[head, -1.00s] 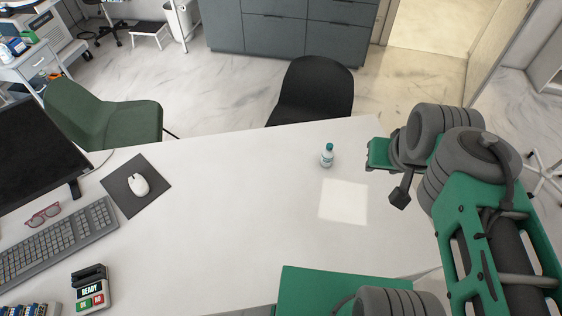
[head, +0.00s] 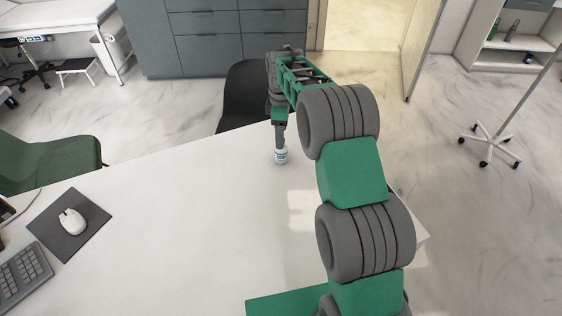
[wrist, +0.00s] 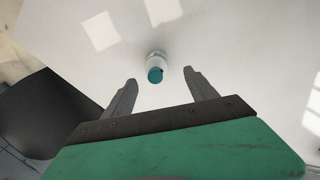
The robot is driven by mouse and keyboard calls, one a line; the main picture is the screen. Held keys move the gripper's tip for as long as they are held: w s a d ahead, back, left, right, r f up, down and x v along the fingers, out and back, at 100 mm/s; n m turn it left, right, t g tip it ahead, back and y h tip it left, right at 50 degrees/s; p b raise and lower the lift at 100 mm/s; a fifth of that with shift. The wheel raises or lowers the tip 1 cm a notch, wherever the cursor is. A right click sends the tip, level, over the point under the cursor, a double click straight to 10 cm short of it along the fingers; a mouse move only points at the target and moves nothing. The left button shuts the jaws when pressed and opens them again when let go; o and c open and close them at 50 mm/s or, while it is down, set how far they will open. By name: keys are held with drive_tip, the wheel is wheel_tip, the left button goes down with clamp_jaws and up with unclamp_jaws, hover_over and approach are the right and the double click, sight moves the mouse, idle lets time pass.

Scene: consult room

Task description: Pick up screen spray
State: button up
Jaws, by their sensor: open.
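The screen spray (head: 281,155) is a small white bottle with a teal cap, upright on the white desk (head: 190,200) near its far edge. In the head view my gripper (head: 280,139) points down at it and hides its top. In the wrist view the bottle (wrist: 155,68) stands just beyond the fingertips, roughly centred between the two grey fingers. My gripper (wrist: 160,78) is open and empty there. I cannot tell from these views whether a finger touches the bottle.
A black chair (head: 240,95) stands at the desk's far edge, close to my gripper. A mouse (head: 72,222) on a dark pad (head: 50,230) and a keyboard (head: 18,280) lie at the left. The desk's middle is clear.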

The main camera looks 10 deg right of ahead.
sight(281, 152)
drive_tip(key=f, duration=0.3)
drive_tip(key=f+p, duration=0.1)
drive_tip(key=f, duration=0.2)
drive_tip(key=f+p, duration=0.1)
drive_tip(key=f, duration=0.2)
drive_tip(key=shift+w+d+f, duration=0.1)
drive_tip(key=shift+w+f, duration=0.1)
drive_tip(key=shift+w, duration=0.2)
clamp_jaws()
